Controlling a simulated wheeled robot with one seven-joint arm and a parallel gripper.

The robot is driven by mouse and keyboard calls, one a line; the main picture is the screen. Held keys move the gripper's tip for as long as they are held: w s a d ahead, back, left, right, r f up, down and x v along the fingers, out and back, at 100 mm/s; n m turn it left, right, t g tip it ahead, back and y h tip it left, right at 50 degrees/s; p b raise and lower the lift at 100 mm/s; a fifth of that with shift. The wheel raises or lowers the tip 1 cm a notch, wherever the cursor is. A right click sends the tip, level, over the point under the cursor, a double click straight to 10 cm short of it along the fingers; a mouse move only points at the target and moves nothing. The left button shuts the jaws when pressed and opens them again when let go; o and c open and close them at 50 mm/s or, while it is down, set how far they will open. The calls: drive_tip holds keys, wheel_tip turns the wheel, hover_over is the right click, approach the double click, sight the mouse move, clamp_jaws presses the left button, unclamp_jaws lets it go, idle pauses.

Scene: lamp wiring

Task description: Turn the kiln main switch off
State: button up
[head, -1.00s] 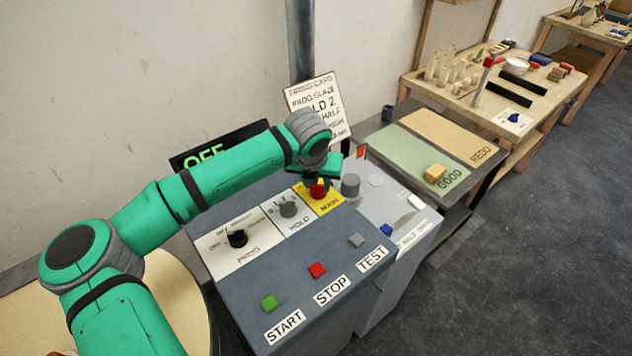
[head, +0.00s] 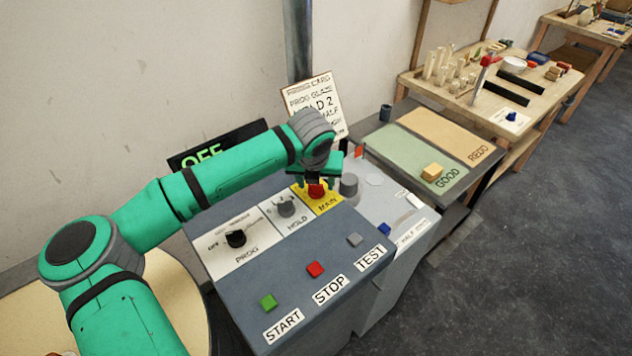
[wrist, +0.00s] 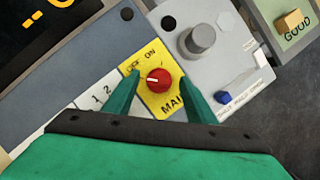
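The kiln main switch is a red knob (head: 316,190) on a yellow plate marked MAIN (head: 327,205). In the wrist view the red knob (wrist: 159,80) shows a white pointer mark aimed left, toward the lettering that reads OFF; ON is printed to its right. My gripper (wrist: 158,88) is open, with one green finger on each side of the knob and a gap to both. In the head view my gripper (head: 318,180) is right at the knob, and its fingers partly hide it. The display (head: 205,153) behind my arm reads OFF.
The panel also carries a HOLD knob (head: 286,206), a PROG knob (head: 236,238), and green (head: 268,302), red (head: 315,269) and grey (head: 354,239) buttons. A grey knob (head: 349,186) stands close right of the gripper. A firing card (head: 314,103) stands behind.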

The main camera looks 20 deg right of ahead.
drive_tip(key=v, duration=1)
drive_tip(key=shift+a+r, duration=0.25)
drive_tip(key=shift+r, duration=0.15)
drive_tip(key=shift+s+d, duration=0.15)
